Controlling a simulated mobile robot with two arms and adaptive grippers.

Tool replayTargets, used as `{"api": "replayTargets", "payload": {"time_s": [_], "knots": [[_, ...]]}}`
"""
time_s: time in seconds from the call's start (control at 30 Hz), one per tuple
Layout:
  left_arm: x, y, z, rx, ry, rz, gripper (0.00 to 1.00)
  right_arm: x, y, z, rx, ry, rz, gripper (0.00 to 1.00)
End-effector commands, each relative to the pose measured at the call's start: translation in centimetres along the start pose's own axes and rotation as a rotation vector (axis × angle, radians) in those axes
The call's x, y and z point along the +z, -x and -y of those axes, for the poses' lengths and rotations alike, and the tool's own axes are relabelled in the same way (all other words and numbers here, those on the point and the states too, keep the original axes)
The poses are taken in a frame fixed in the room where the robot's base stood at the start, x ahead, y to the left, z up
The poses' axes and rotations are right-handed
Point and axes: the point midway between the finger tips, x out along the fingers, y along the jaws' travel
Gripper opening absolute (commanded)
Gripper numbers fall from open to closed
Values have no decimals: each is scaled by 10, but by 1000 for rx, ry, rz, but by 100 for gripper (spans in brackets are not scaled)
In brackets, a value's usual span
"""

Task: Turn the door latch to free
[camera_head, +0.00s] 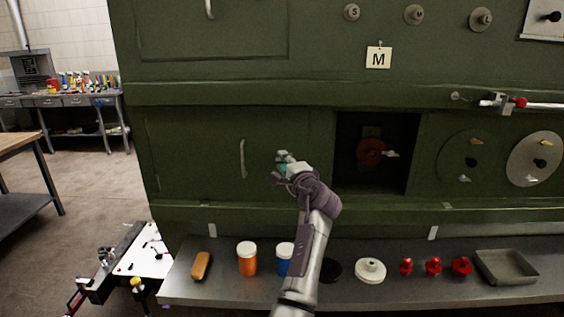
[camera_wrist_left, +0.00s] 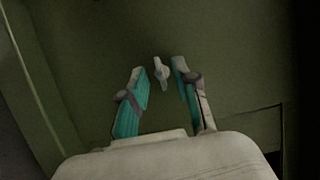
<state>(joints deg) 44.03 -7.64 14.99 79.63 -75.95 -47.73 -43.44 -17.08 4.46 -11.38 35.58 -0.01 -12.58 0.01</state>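The green door panel (camera_head: 195,150) is closed flush in the fuselage side, with a slim upright handle (camera_head: 242,158). In the left wrist view a small pale latch knob (camera_wrist_left: 161,73) stands on the green surface (camera_wrist_left: 235,60). It shows between the tips of my left gripper (camera_wrist_left: 158,68); I cannot tell whether they touch it. The fingers are apart, with teal inner pads. In the head view my left gripper (camera_head: 284,161) is in front of the door's right part and hides the latch. My right gripper is not in view.
Right of the gripper is a square dark opening (camera_head: 400,180) holding a reddish-brown round part (camera_head: 371,152). Below, a grey shelf (camera_head: 215,295) carries an orange jar (camera_head: 247,260), a blue jar (camera_head: 284,262), red fittings (camera_head: 433,267) and a tray (camera_head: 507,268). A workbench (camera_head: 75,100) stands far left.

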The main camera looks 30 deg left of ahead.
Motion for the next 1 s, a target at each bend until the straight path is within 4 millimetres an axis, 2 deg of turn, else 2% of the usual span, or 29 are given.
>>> {"api": "replayTargets", "payload": {"time_s": [0.1, 0.3, 0.67, 1.0], "knots": [[0, 0, 0, 0, 0, 0, 30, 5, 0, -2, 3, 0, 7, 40], [0, 0, 0, 0, 0, 0, 0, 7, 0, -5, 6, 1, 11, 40], [0, 0, 0, 5, 13, 1, 0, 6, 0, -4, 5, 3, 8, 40], [1, -1, 2, 68, 167, 2, 0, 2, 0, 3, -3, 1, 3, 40]]}}
